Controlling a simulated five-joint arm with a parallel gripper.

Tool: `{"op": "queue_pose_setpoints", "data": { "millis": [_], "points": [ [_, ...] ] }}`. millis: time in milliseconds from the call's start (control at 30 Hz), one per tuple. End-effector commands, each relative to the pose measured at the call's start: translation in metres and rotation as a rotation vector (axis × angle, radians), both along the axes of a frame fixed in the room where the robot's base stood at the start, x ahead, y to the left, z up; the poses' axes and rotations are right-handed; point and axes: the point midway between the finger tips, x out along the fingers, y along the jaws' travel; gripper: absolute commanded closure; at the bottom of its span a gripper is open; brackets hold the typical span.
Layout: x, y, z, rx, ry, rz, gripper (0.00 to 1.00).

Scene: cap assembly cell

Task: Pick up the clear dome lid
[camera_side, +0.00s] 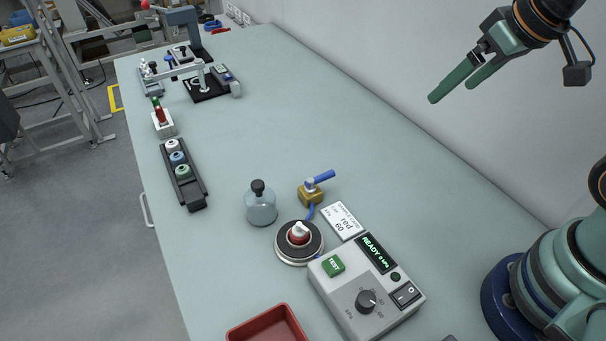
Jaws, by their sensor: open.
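The clear dome lid (261,211) is a see-through, bluish bell shape with a black knob on top. It stands upright on the bench, left of a round black-and-silver base (285,255). A small red-and-white part (298,234) sits uncovered on that base. My gripper (454,92) is at the upper right, well above the bench and far from the lid. Its two green fingers are apart with nothing between them, pointing down and left.
A brass valve (311,194) with a blue handle stands right of the lid. A grey control box (367,290) reads READY. The bench's right-middle is clear, with a wall behind.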

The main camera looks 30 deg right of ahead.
Motion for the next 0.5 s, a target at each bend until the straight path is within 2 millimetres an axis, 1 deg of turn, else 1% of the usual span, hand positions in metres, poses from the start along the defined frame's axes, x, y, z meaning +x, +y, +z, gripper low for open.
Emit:
{"op": "queue_pose_setpoints", "data": {
  "millis": [133, 267, 400, 500],
  "points": [
    [0.006, 0.006, 0.004, -0.009, 0.015, 0.035, 0.0],
    [0.024, 0.023, 0.013, -0.033, 0.057, 0.136, 0.0],
    [0.053, 0.053, 0.022, -0.073, 0.119, 0.293, 0.0],
    [0.073, 0.077, 0.023, -0.103, 0.161, 0.408, 0.0]
  ]
}}
